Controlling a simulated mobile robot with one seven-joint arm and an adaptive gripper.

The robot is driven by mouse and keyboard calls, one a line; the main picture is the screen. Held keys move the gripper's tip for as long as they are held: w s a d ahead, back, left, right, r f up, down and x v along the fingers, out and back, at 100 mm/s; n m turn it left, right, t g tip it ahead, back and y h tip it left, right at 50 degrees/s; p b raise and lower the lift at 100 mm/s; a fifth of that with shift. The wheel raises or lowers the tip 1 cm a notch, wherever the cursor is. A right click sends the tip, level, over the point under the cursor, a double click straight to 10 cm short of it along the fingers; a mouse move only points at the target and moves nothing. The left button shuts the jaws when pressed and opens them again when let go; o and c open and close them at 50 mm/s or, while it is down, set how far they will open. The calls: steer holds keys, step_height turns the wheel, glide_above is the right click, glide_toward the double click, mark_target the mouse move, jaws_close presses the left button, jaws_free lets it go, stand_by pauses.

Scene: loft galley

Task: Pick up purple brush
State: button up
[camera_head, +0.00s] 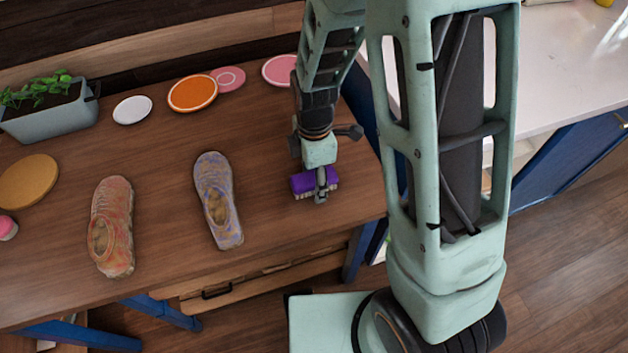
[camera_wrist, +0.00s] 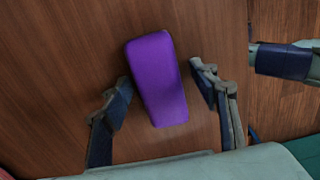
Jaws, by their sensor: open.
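The purple brush (camera_head: 302,183) lies on the wooden table near its right end, with pale bristles showing at its lower edge. In the wrist view the purple brush (camera_wrist: 157,80) is a rounded purple block, slightly tilted. My gripper (camera_wrist: 160,90) is open, with one finger on each side of the brush's lower half and visible gaps between. In the head view my gripper (camera_head: 319,186) is right over the brush and hides part of it. I cannot tell its exact height above the table.
Two shoes, one reddish (camera_head: 112,228) and one bluish (camera_head: 218,200), lie left of the brush on the table (camera_head: 160,160). An orange plate (camera_head: 193,93), a white plate (camera_head: 132,110), pink discs (camera_head: 228,79) and a planter (camera_head: 52,112) stand farther back. The table's right edge is close.

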steer(key=c, duration=1.3)
steer(key=shift+r, duration=0.15)
